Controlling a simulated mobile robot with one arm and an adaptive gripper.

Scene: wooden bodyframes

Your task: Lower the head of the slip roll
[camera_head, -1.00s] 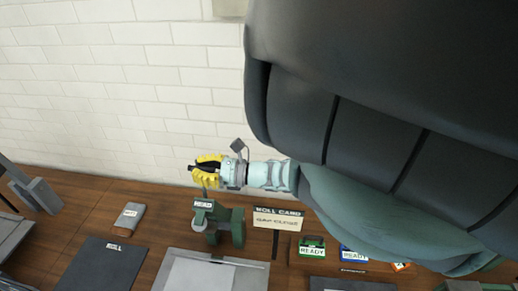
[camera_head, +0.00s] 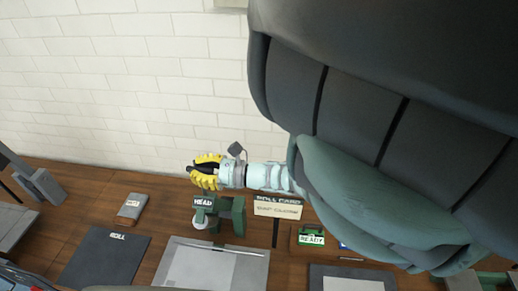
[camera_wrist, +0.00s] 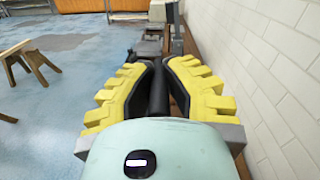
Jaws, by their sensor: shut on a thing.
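The slip roll is a small green machine (camera_head: 238,216) on the wooden bench, with a dark label reading "HEAD" on its left part. My gripper (camera_head: 203,169), with yellow-backed black fingers, is just above that label in the head view. In the wrist view my gripper (camera_wrist: 158,75) is shut on a dark bar-like handle (camera_wrist: 158,95) between its fingers. The handle's lower end and its join to the machine are hidden.
A card sign (camera_head: 277,209) stands right of the machine, with a green "READY" block (camera_head: 311,239) beyond it. A grey tray (camera_head: 215,264), a dark "ROLL" mat (camera_head: 105,255) and a small grey block (camera_head: 131,209) lie around. A white brick wall (camera_head: 120,100) stands behind.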

